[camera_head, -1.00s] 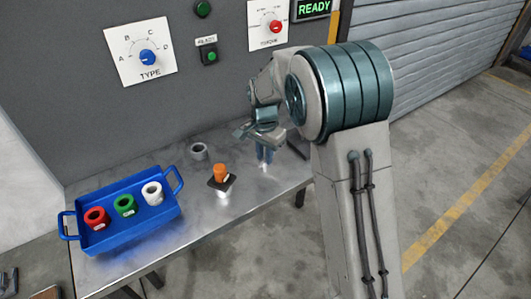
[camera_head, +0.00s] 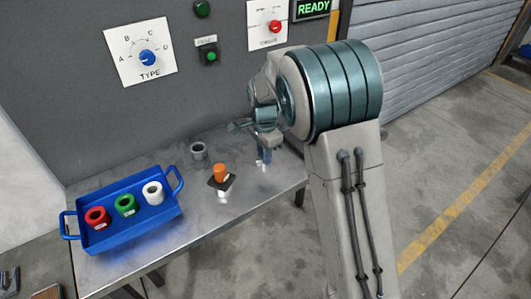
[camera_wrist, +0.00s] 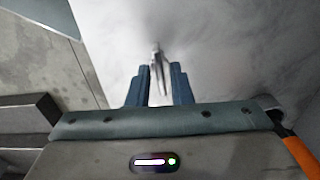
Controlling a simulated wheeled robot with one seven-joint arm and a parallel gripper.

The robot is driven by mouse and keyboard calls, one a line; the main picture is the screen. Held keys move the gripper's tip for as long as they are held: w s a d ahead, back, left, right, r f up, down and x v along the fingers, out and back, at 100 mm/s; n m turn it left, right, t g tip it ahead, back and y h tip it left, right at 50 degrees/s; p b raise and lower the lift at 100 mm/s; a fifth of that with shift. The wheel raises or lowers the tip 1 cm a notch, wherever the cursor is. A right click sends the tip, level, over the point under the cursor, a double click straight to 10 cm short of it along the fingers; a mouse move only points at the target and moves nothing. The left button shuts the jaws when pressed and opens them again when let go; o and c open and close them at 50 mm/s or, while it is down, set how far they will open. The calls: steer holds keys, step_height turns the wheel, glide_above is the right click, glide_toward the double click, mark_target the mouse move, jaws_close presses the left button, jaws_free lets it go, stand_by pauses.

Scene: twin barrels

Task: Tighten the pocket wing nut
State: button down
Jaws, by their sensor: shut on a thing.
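My gripper (camera_head: 264,156) is low over the right part of the metal table, pointing down. In the wrist view its two blue fingers (camera_wrist: 160,88) are closed around a thin grey metal piece (camera_wrist: 157,62), which looks like the wing nut's upright wing. Its lower part and whatever it sits on are too small or hidden to tell. In the head view only a small pale spot shows at the fingertips.
A grey ring (camera_head: 198,151) and an orange piece (camera_head: 220,172) on a black plate stand left of my gripper. The panel (camera_head: 100,100) rises behind; its display (camera_head: 314,7) reads READY.

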steer(key=shift+w+a+r, duration=0.15)
steer(key=shift+r, duration=0.05)
steer(key=c, duration=1.6)
jaws_free()
steer(key=shift+o, duration=0.2)
steer(key=shift+f, duration=0.1)
step_height(320, 180, up, 14)
steer(key=s+d+r+n+t, duration=0.15)
steer(key=s+d+n, duration=0.25)
steer(key=s+d, duration=0.55)
steer(key=s+d+f+n, duration=0.2)
steer(key=s+d+n, duration=0.1)
steer(key=s, duration=0.5)
steer(key=s+d+f+n+t, duration=0.1)
steer(key=s+d+f+n, duration=0.2)
steer(key=s, duration=0.5)
steer(key=shift+d+n, duration=0.25)
steer(key=shift+n, duration=0.35)
